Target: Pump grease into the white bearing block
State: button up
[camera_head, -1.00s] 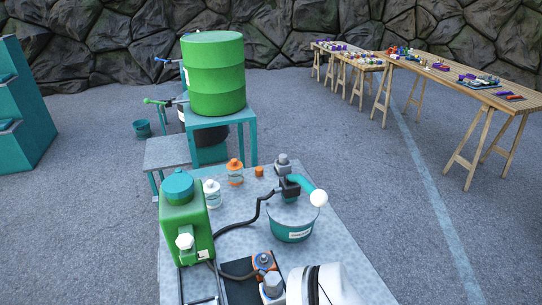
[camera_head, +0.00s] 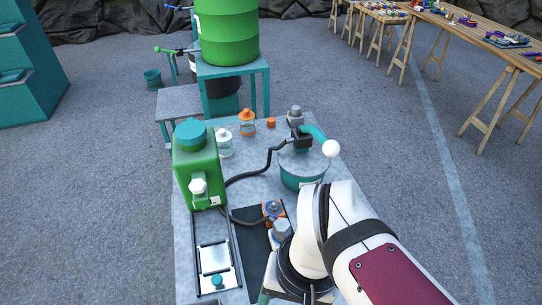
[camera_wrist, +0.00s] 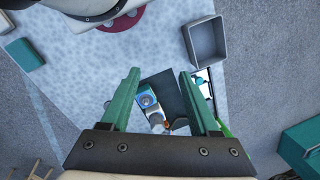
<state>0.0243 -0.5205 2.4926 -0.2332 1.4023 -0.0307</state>
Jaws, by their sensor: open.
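A teal grease bucket (camera_head: 303,175) stands on the grey table, with a grey pump head (camera_head: 297,130) and a teal handle (camera_head: 316,133) ending in a white knob (camera_head: 331,148). A black hose (camera_head: 252,177) runs left from the pump. A small whitish block (camera_head: 282,230) sits beside an orange and blue piece (camera_head: 273,208) on a dark mat; I cannot tell for sure that it is the white bearing block. My gripper (camera_wrist: 158,74) is open and empty in the wrist view, its green fingers apart. In the head view my arm hides its fingers.
A green tank (camera_head: 197,170) stands at the table's left, behind a framed white plate (camera_head: 214,257). A white jar (camera_head: 224,143) and an orange jar (camera_head: 247,122) stand behind. The wrist view shows a grey open bin (camera_wrist: 205,40). Table right of the bucket is clear.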

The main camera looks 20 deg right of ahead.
jog(key=w+d+r+n, duration=0.1)
jog(key=w+d+r, duration=0.1)
jog(key=w, duration=0.3)
jog(key=w+d+r+t, duration=0.1)
jog(key=w+d+r, duration=0.1)
jog(key=w+r, duration=0.3)
jog(key=w+d+r+n+h, duration=0.1)
jog(key=w+d+r, duration=0.2)
jog(key=w, duration=0.2)
jog(key=shift+w+r+n+t, duration=0.15)
jog(key=shift+r+n+t, duration=0.15)
jog(key=shift+r, duration=0.1)
jog(key=c, duration=0.7)
jog(key=w+d+r+n, duration=0.1)
jog(key=w+d+r, duration=0.1)
jog(key=w+d, duration=0.1)
jog(key=w+d+r+t+h, duration=0.1)
jog(key=w+d+r, duration=0.2)
jog(key=w+d, duration=0.1)
jog(key=w+d+r+n, duration=0.1)
jog(key=w+d+r, duration=0.1)
jog(key=w+d, duration=0.2)
jog(key=shift+w+d+r+n+t+h, duration=0.25)
jog(key=shift+d+r+n+t+h, duration=0.05)
jog(key=shift+r, duration=0.05)
grip_shut()
